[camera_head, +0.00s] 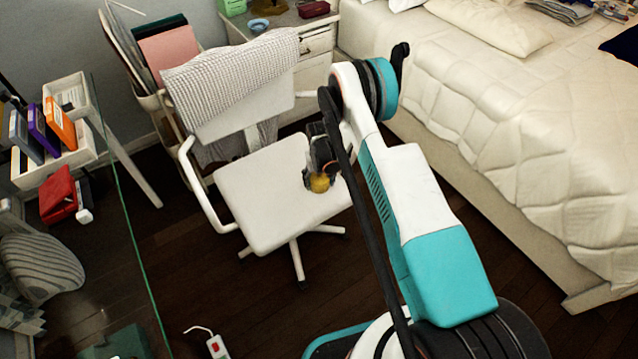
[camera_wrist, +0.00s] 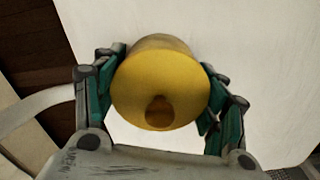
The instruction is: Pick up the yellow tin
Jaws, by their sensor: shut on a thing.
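The yellow tin (camera_wrist: 160,75) is between the two fingers of my gripper (camera_wrist: 160,100) in the wrist view, with a finger against each side. Its round yellow face carries a dark brownish round mark near the lower edge. In the head view the tin (camera_head: 319,183) shows small at the tip of my gripper (camera_head: 320,170), over the white chair seat (camera_head: 270,205). My gripper is shut on the tin. I cannot tell whether the tin touches the seat or is held just above it.
The white chair has a left armrest (camera_head: 200,185) and a knitted cloth (camera_head: 230,80) over its back. A glass desk (camera_head: 100,260) stands at the left with a white organiser. A bed (camera_head: 500,110) fills the right. A nightstand (camera_head: 315,60) stands behind the chair. Dark floor shows between.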

